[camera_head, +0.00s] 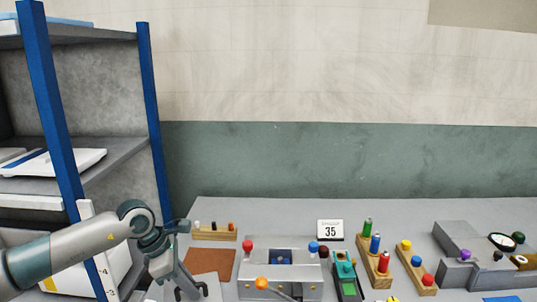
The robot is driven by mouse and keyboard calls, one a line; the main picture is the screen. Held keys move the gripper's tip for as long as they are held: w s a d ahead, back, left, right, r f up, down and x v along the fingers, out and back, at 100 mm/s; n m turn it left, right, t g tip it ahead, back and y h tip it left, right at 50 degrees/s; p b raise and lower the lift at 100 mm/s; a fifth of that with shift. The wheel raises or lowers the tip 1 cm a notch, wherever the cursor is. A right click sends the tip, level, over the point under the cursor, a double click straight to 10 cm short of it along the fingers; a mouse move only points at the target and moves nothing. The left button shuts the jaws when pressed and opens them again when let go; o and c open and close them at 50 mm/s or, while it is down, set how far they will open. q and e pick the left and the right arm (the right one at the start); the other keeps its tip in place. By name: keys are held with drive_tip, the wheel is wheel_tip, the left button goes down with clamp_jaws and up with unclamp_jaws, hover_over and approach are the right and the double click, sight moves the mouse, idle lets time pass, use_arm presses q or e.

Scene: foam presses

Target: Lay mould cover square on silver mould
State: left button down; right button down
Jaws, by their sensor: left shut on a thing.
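My left gripper (190,291) hangs at the bottom edge, left of the silver block and in front of the brown mat. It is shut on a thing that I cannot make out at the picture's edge. A silver block (252,270), perhaps the silver mould, stands on the table with a blue part (281,261) in its recess. A red knob (247,246) and a blue knob (313,247) stand at its back corners. An orange-knobbed lever (262,284) is at its front. I cannot pick out the mould cover. My right gripper is not in view.
A brown mat (210,260) lies left of the block. A wooden rack (214,234) and a "35" sign (330,230) stand behind. A green device (345,274) and wooden holders (374,264) crowd the right. A blue-posted shelf (150,110) rises at left.

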use_arm(q)
drive_tip(key=s+f+m+g+y+b, duration=0.2)
drive_tip(key=s+m+g, duration=0.1)
drive_tip(key=s+m, duration=0.6)
drive_tip(key=s+f+m+g+y+b, duration=0.2)
drive_tip(key=s+m+b, duration=0.1)
drive_tip(key=s+m, duration=0.7)
drive_tip(key=shift+a+f+m+g, duration=0.25)
drive_tip(key=shift+a+m+g, duration=0.2)
drive_tip(key=shift+m, duration=0.75)
drive_tip(key=shift+w, duration=0.1)
drive_tip(key=shift+d, duration=0.1)
